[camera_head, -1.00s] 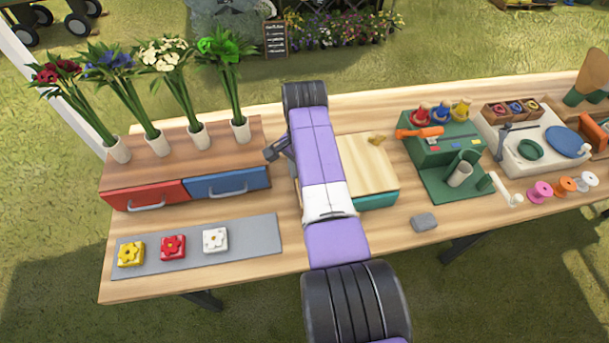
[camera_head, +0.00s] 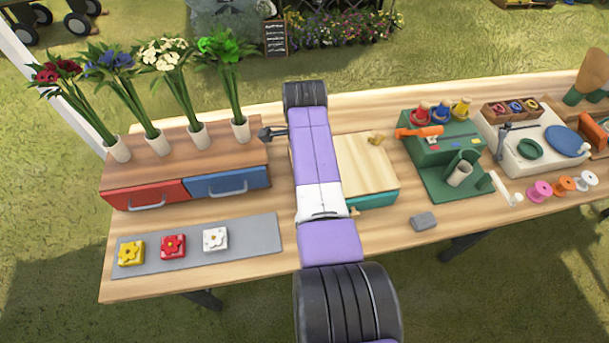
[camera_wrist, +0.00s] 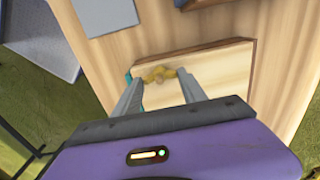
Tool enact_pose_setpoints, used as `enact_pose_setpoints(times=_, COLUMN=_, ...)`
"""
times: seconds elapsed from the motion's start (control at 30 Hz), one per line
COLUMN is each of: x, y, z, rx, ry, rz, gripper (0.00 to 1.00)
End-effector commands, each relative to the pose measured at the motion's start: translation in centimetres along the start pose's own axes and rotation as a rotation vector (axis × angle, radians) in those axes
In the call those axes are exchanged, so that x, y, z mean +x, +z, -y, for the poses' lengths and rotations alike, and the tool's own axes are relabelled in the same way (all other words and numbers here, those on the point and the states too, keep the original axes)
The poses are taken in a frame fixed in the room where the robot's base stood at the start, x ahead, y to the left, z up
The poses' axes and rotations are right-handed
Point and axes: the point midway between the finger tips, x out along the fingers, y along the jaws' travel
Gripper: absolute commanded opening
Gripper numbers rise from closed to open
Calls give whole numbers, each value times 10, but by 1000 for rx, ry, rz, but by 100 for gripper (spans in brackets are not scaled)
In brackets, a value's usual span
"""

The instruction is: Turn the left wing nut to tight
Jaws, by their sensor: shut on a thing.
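The press has a pale wooden top board (camera_head: 368,165) over a teal base (camera_head: 372,198), and its left part is hidden behind my arm in the head view. The right wing nut (camera_head: 376,138), brass-coloured, stands free at the board's back right. The left wing nut (camera_wrist: 155,73), also brass-coloured, shows in the wrist view near the edge of the board (camera_wrist: 215,75). My gripper (camera_wrist: 159,77) is shut on it, with one finger at each side. In the head view my arm covers the gripper's fingers and this nut.
Left of the press is a wooden unit with a red drawer (camera_head: 146,194) and a blue drawer (camera_head: 227,183), with flower vases on top. A grey mat (camera_head: 255,235) holds three flower tiles. A green stand (camera_head: 440,150) is to the right. A grey block (camera_head: 424,221) lies in front.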

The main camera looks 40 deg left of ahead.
Motion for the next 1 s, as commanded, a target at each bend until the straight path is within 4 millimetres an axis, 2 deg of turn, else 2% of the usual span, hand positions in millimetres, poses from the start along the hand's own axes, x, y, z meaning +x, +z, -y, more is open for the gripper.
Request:
enact_pose_setpoints(times=0.03, x=-7, y=0, z=5, rx=5, ry=-13, rz=-1, gripper=8)
enact_pose_setpoints(times=0.47, x=-7, y=0, z=5, rx=13, ry=-13, rz=0, gripper=8)
enact_pose_setpoints(times=0.5, x=-7, y=0, z=5, rx=12, ry=-13, rz=0, gripper=57)
enact_pose_setpoints(times=0.57, x=-7, y=0, z=5, rx=12, ry=-13, rz=0, gripper=68)
enact_pose_setpoints(times=0.6, x=-6, y=0, z=4, rx=12, ry=-11, rz=0, gripper=71)
enact_pose_setpoints(times=0.87, x=-3, y=0, z=2, rx=11, ry=-4, rz=0, gripper=71)
enact_pose_setpoints(times=1.0, x=-10, y=0, z=2, rx=11, ry=-6, rz=0, gripper=71)
